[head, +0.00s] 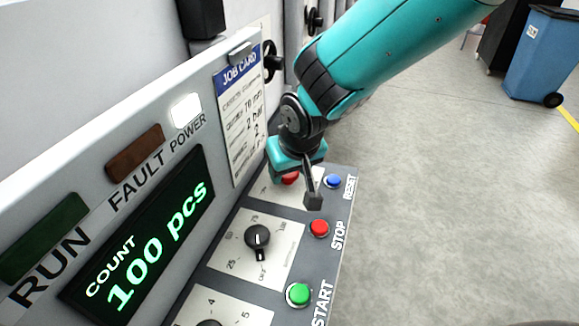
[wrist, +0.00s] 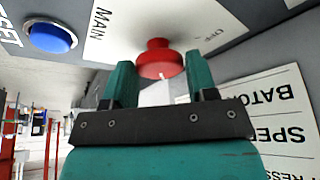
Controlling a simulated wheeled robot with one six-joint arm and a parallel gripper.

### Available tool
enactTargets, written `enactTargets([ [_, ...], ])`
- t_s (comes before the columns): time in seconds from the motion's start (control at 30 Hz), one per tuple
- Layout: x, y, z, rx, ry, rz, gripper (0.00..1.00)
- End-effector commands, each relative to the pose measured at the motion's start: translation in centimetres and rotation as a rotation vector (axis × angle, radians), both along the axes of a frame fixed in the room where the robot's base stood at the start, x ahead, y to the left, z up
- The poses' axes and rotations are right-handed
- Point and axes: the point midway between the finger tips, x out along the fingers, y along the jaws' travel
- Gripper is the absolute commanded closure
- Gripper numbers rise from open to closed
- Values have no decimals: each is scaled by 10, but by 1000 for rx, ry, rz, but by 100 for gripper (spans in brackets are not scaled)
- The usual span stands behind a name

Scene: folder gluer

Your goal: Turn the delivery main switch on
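The main switch is a red knob (wrist: 156,48) on a white plate (wrist: 190,20) lettered MAIN and OFF in the wrist view. In the head view the red knob (head: 290,178) is partly hidden under my gripper. My gripper (wrist: 160,64) is open, with one teal finger on each side of the knob in the picture. A gap shows between each finger and the knob. I cannot tell how far the fingertips reach along it. The POWER lamp (head: 186,111) is lit white; the RUN lamp (head: 45,238) and FAULT lamp (head: 134,153) are dark.
A blue RESET button (head: 333,181), red STOP button (head: 319,228) and green START button (head: 299,294) line the panel's right edge. A black dial (head: 257,237) sits nearer. A job card (head: 241,115) and count display (head: 145,245) are at left.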

Motion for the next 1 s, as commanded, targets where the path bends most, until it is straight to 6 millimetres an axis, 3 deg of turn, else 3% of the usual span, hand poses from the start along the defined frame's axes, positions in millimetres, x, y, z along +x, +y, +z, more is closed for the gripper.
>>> enactTargets([
  [0.1,0,0,0,0,0,0,28],
  [0.47,-2,-1,7,1,-2,1,28],
  [0.67,-15,-6,42,4,-6,2,28],
  [1.0,-46,-20,122,4,-5,2,28],
])
